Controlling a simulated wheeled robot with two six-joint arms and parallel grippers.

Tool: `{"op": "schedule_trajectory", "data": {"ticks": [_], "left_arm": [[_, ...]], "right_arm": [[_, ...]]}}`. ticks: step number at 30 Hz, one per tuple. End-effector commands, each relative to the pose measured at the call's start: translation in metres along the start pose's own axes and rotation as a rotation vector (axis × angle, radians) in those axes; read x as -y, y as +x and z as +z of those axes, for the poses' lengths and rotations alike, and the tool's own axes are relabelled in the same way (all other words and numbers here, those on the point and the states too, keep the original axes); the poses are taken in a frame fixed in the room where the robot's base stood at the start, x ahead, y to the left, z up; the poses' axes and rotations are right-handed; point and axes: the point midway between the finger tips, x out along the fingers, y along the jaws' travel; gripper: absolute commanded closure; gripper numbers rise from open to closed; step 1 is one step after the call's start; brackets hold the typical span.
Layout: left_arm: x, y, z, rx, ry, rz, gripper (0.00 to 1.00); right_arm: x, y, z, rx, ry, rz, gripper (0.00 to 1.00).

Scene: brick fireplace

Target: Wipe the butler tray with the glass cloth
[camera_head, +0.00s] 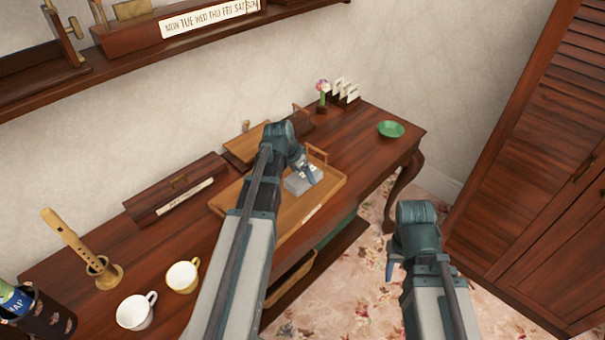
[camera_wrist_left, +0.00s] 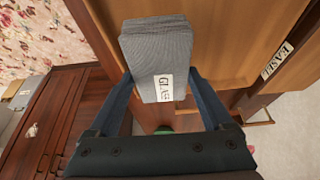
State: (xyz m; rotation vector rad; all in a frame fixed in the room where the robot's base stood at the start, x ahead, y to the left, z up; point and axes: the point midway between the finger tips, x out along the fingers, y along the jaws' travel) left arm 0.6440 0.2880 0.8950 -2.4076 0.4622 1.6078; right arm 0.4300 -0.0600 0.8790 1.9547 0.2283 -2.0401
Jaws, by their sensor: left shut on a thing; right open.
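The butler tray (camera_head: 322,195) is a wooden tray with raised handles on the dark wooden table. My left gripper (camera_head: 308,178) reaches over it and is shut on the glass cloth (camera_head: 298,183). The cloth is a folded grey pad; in the left wrist view the glass cloth (camera_wrist_left: 157,50) shows a white label reading "GLASS" between the two fingers. I cannot tell whether the cloth touches the tray. My arm hides part of the tray. My right gripper (camera_head: 391,268) is open and empty, off the table's front side above the floor.
On the table (camera_head: 385,160) stand a green dish (camera_head: 390,129), a flower vase (camera_head: 322,95), a dark box (camera_head: 175,190), white mugs (camera_head: 136,311) and a recorder on a stand (camera_head: 82,250). A louvered cabinet (camera_head: 545,190) stands to the right. A shelf (camera_head: 130,60) hangs above.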

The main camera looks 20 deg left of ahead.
Motion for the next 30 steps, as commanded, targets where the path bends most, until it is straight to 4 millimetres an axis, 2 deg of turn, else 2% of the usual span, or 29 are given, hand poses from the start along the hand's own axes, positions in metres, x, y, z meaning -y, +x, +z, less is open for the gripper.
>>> {"op": "schedule_trajectory", "data": {"ticks": [13,30], "left_arm": [[0.0,-0.029,-0.012,0.0,0.0,0.0,0.61],[0.0,-0.028,-0.011,0.0,0.0,0.0,0.61]], "right_arm": [[-0.003,-0.031,0.002,0.0,0.0,0.0,0.5],[-0.003,-0.03,0.002,0.0,0.0,0.0,0.5]]}}
